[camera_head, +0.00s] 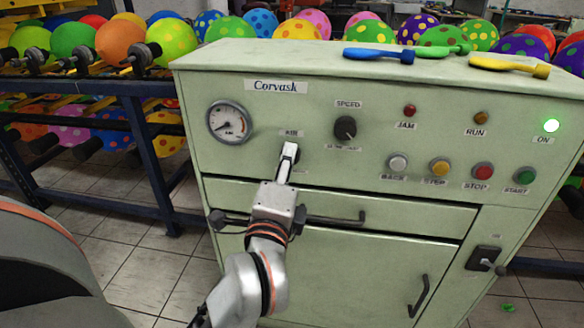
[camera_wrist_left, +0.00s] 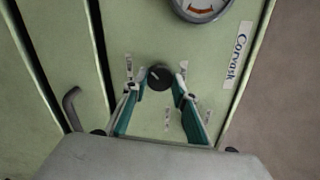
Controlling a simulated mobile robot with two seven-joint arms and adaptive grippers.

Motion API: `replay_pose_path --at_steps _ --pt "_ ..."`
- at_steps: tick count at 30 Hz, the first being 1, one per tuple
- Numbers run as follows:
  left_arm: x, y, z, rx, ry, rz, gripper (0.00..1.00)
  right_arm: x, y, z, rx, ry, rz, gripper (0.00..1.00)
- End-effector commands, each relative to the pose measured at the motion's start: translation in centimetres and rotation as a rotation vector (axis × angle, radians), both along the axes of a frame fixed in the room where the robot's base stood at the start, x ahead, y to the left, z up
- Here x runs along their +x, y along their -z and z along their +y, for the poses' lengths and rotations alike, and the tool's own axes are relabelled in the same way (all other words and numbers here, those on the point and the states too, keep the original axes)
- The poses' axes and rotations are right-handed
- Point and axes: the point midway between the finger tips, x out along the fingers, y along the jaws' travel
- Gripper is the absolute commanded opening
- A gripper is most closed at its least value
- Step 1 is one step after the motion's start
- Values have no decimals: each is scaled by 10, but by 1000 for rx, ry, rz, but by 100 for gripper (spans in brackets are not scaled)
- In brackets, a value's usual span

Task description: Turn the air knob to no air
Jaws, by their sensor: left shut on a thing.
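The air knob (camera_wrist_left: 160,77) is small, round and black, on the pale green front panel, with a light mark near its upper left edge in the left wrist view. My left gripper (camera_head: 289,150) reaches up to it just under the AIR label and hides most of it in the head view. In the left wrist view the two fingers of the left gripper (camera_wrist_left: 158,86) stand on either side of the knob and are shut on it. The round gauge (camera_head: 229,122) sits left of the AIR label. My right gripper is not in view.
The speed knob (camera_head: 345,128) is close on the right. A drawer handle (camera_head: 337,219) juts out below. Deflated balloons (camera_head: 380,54) lie on top.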

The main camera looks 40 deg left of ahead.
Motion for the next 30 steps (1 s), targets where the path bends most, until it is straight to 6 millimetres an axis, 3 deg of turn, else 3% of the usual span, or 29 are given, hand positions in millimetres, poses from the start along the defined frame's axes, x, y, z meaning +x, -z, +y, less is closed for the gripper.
replay_pose_path --at_steps 19,20,21,30 --pt "0 1 0 -46 1 -25 6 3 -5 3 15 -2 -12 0" --pt "0 1 0 -46 1 -25 33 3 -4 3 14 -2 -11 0" --pt "0 1 0 -46 1 -25 43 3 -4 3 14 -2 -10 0" --pt "0 0 0 -43 0 -26 45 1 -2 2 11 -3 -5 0"
